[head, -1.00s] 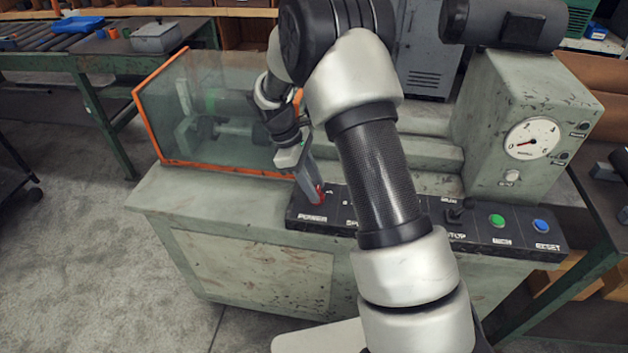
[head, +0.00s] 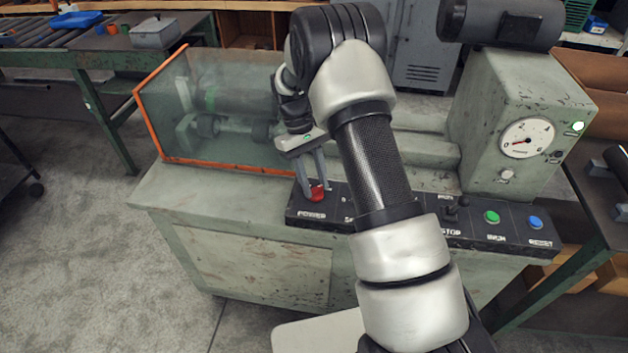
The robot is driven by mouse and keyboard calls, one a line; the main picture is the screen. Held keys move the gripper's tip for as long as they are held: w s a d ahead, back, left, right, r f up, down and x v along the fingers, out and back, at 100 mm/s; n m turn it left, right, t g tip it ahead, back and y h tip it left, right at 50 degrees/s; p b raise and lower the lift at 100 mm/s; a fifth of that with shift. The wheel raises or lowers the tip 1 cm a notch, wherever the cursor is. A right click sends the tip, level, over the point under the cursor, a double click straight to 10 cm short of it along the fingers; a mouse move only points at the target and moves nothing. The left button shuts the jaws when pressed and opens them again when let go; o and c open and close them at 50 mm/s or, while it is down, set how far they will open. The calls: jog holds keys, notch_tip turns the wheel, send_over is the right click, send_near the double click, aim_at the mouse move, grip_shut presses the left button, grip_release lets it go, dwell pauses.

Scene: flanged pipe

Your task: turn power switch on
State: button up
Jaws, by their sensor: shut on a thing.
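The red power switch (head: 317,194) is on the left end of the black control panel (head: 410,223), above the "POWER" label. My gripper (head: 313,190) reaches down to it from above, with its fingers at the red switch and shut on it. The fingers hide part of the switch. A small indicator lamp (head: 578,126) on the grey-green gauge housing at the right glows white-green.
A clear guard with an orange frame (head: 150,125) stands left of my gripper. A lever (head: 455,208), a green button (head: 492,217) and a blue button (head: 535,223) are on the panel's right. My arm hides the panel's middle.

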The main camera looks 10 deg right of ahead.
dwell(0.3)
jog(key=o, duration=1.1)
jog(key=shift+r, duration=0.1)
notch_tip(320, 180, up, 10)
jog(key=shift+f+p, duration=0.1)
jog(key=shift+p, duration=0.25)
